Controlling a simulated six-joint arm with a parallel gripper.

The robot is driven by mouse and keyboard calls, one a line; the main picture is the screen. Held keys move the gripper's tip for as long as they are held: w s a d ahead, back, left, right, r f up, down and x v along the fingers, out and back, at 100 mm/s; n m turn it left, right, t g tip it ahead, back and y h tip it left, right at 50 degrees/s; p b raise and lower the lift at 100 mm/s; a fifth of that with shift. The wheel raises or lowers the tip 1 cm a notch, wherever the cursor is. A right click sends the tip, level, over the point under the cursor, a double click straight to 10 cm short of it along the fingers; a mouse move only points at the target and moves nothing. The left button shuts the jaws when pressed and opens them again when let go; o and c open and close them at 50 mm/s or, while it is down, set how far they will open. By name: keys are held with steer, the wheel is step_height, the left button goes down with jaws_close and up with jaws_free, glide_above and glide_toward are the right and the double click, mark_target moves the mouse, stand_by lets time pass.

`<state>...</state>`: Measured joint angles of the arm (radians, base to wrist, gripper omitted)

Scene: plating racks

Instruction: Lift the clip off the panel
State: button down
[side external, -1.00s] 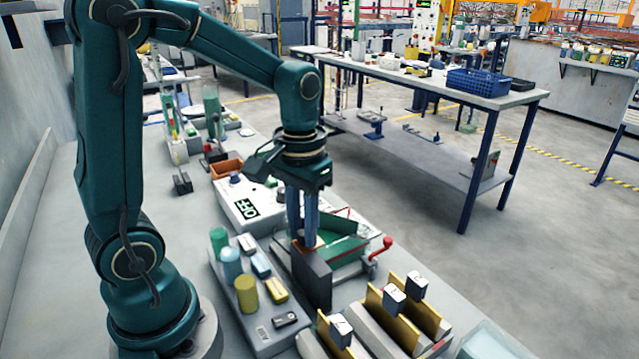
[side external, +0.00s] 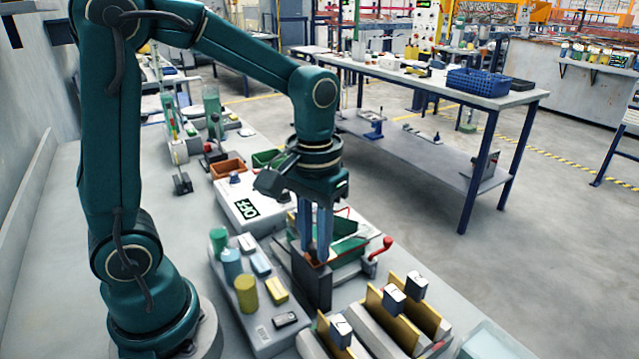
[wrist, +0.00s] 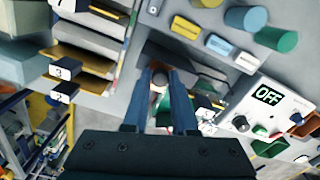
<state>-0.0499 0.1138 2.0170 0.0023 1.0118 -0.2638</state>
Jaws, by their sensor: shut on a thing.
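Three pale, dark-sided clips sit on the top edges of upright yellow panels (side external: 405,318), at the lower right in the side view: a front clip (side external: 341,331), a middle clip (side external: 394,299) and a rear clip (side external: 417,284). The wrist view shows clips marked 3 (wrist: 64,69) and 2 (wrist: 62,95) at left. My gripper (side external: 320,258) points down beside a dark grey upright block (side external: 315,287), left of the panels and apart from them. In the wrist view its fingers (wrist: 160,78) are close around a small greyish rounded thing, which I cannot identify.
A green tray (side external: 345,228) and a red-knobbed lever (side external: 381,248) are just behind my gripper. A grey tray (side external: 262,335) with coloured cylinders and blocks lies left. A white box with an OFF display (side external: 247,209) stands behind it.

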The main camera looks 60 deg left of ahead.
steer(key=shift+d, duration=0.25)
steer(key=c, duration=0.7)
jaws_free()
steer(key=shift+r, duration=0.1)
steer(key=shift+r, duration=2.5)
